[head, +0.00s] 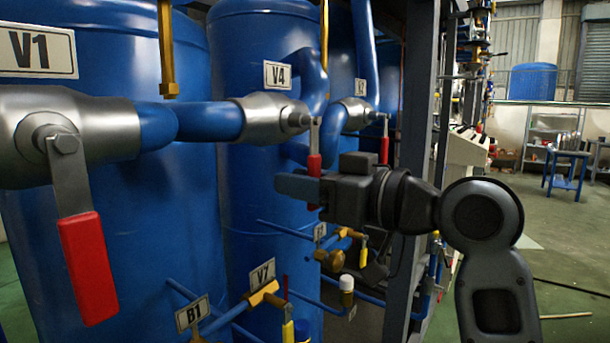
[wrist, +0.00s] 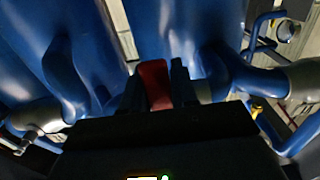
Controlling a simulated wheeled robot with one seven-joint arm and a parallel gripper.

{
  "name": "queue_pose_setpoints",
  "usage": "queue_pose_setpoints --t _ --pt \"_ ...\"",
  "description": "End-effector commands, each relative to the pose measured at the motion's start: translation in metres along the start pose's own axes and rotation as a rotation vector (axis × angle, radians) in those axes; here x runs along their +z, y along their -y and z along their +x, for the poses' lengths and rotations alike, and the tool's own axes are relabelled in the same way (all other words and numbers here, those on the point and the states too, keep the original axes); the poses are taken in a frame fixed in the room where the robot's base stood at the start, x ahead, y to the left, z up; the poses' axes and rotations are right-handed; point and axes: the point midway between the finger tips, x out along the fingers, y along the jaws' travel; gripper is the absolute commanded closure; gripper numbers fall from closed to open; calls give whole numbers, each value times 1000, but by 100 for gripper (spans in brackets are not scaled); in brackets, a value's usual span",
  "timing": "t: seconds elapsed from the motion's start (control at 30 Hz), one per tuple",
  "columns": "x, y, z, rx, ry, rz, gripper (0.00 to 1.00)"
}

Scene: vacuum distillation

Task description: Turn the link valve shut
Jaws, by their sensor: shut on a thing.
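The valve by the V4 plate (head: 277,75) has a silver body (head: 262,118) and a lever with a red grip (head: 314,165), which hangs down. My gripper (head: 300,187) reaches in from the right at the lower part of this grip. In the wrist view the red grip (wrist: 155,84) sits between my two dark fingers, which are shut on it. The fingers hide part of the grip in the head view. No label in view reads "link", so I cannot tell by label which valve has that name.
A larger valve by the V1 plate (head: 38,52) has a red lever (head: 88,268) hanging down at the left. Another red lever (head: 384,150) hangs behind my gripper. Blue tanks and pipes fill the back; small brass valves (head: 263,292) lie below. A grey post (head: 408,140) stands close behind my wrist.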

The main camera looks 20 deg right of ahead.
Motion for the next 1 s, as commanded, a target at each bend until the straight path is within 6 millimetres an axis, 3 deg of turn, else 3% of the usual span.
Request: queue_pose_setpoints --t 0.4,0.43,0.63,1.0 --pt "2 2 0 -3 2 15 100" --pt "2 2 0 -3 2 15 71" --pt "1 1 0 -2 1 12 52" --pt "1 0 -9 1 -2 10 51"
